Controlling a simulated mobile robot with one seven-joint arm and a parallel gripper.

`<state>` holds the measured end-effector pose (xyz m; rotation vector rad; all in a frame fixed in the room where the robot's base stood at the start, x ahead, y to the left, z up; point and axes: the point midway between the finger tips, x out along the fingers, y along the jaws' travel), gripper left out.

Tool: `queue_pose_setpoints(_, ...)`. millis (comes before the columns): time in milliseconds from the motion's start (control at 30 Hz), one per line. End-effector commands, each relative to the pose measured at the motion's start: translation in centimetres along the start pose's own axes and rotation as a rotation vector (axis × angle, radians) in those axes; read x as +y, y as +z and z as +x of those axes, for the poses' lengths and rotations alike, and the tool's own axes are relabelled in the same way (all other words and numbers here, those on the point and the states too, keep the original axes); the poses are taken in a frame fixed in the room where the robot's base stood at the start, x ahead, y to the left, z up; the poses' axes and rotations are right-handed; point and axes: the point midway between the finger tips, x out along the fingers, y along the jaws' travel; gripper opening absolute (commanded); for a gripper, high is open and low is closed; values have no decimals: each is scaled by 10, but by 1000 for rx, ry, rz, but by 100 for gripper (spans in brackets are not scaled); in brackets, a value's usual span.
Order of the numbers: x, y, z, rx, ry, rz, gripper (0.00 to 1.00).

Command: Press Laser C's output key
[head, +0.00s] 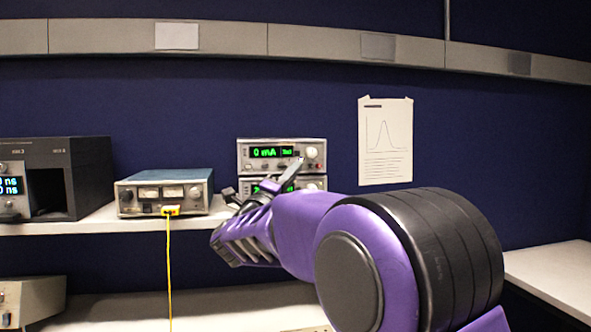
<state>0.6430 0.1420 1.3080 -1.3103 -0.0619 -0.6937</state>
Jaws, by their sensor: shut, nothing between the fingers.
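Two stacked grey instruments with green displays stand on the shelf behind my arm. The upper instrument (241,158) reads "0 mA" and has a round knob at its right. The lower instrument (313,184) is largely hidden by my gripper and arm; only part of its green display shows. I cannot read a Laser C label on either, and I cannot make out an output key. My gripper (298,164) is shut and empty. Its tip points up and right, overlapping the upper instrument's lower front in the picture; I cannot tell whether it touches.
On the shelf (70,226), left of the stack, sits a blue-topped instrument (165,192) with a yellow cable (169,270) hanging down. A dark open-fronted unit (90,170) stands farther left. A paper chart (385,140) hangs on the wall. A bench (555,270) is at right.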

Motion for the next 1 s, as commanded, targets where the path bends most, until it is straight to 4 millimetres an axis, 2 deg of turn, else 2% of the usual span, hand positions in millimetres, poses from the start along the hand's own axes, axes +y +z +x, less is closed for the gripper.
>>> queue_pose_setpoints(600, -24, -24, -33, 0, 0, 2, 0)
queue_pose_setpoints(1000, -25, -25, -35, 0, 0, 1, 0)
